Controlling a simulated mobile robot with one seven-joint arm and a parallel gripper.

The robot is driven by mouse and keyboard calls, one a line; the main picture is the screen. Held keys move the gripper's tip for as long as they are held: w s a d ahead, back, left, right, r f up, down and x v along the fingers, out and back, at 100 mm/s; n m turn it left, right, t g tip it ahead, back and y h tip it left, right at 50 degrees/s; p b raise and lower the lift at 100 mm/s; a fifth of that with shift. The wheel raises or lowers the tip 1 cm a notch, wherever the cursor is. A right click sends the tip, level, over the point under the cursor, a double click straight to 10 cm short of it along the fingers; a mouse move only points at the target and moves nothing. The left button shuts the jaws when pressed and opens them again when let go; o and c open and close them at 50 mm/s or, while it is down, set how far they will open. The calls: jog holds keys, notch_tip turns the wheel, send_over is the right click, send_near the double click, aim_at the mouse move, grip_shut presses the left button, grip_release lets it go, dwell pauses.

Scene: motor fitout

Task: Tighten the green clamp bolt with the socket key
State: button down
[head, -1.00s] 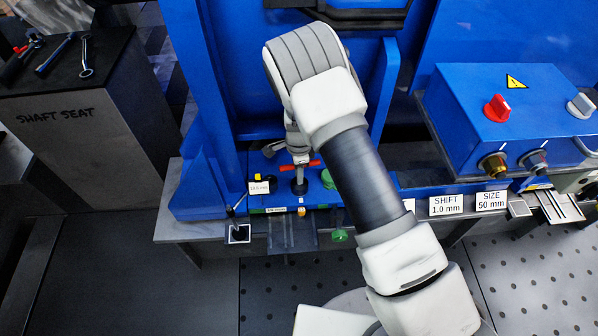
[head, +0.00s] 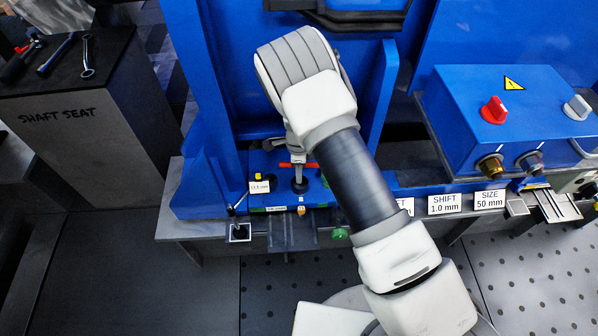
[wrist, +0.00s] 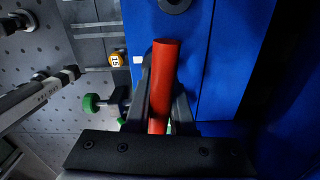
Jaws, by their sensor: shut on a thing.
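The socket key has a red crossbar (head: 312,165) and a grey upright shaft (head: 299,176). In the head view the shaft stands over a dark round base on the blue bench fixture. My gripper (head: 298,157) is shut on the red bar, which lies between its fingers in the wrist view (wrist: 162,88). A green knob (head: 340,234) shows at the fixture's front edge, and a green round part (wrist: 91,103) shows in the wrist view beside the fingers. Which green part is the clamp bolt, and whether the key's socket sits on it, I cannot tell.
A blue control box (head: 520,120) with red and grey knobs stands at the right. Small label cards (head: 445,204) line the bench front. A dark-topped stand (head: 70,70) with wrenches is at the far left. Blue uprights flank my arm.

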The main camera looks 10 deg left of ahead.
jog(key=shift+r+p, duration=2.75)
jog(key=shift+r, duration=1.1)
jog(key=shift+s+f, duration=0.1)
